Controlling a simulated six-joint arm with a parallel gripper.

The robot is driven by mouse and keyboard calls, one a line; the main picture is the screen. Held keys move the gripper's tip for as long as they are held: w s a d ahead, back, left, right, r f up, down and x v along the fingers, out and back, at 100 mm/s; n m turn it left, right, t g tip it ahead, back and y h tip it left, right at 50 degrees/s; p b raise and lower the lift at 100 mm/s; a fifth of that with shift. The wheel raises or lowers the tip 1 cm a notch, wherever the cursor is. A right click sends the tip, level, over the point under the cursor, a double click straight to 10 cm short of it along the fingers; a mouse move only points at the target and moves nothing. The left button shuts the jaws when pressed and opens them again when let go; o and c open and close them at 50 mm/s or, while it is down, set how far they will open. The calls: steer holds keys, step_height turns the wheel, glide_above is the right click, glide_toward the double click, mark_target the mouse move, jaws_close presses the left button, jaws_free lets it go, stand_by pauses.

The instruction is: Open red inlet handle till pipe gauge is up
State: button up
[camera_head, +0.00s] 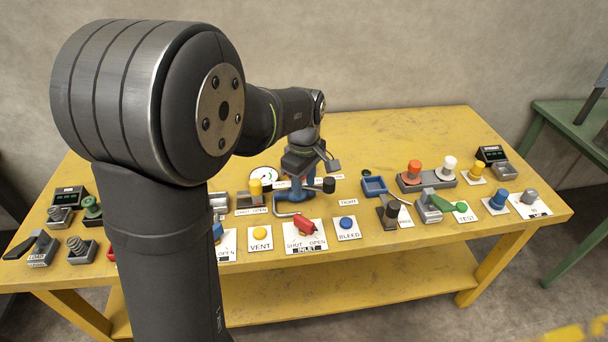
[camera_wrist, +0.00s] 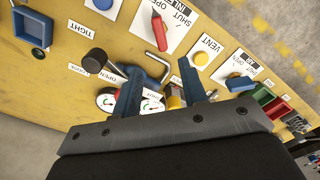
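The red inlet handle (camera_head: 304,227) sits on a white plate marked SHUT, OPEN and INLET, at the front middle of the yellow table. It also shows at the top of the wrist view (camera_wrist: 160,32); I cannot tell its exact setting. Two round white gauges, one at left (camera_wrist: 106,101) and one partly hidden (camera_wrist: 151,106), show near my fingers in the wrist view. The needle readings are too small to tell. My gripper (camera_wrist: 160,65) is open, its blue fingers apart, with the handle beyond their tips, not between them.
A blue pipe fitting (camera_head: 294,195) with a black-knobbed lever (camera_head: 328,185) stands just behind the handle. A yellow VENT button (camera_head: 260,233) and blue BLEED button (camera_head: 347,222) flank the inlet plate. A blue tray (camera_head: 374,186) lies to the right. Several other controls crowd the table.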

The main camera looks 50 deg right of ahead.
mark_target(304, 219)
step_height(304, 219, up, 2)
steer(key=shift+r, duration=0.2)
stand_by(0.6)
step_height(304, 219, down, 18)
steer(key=shift+r, duration=0.25)
stand_by(0.3)
steer(key=shift+r, duration=0.1)
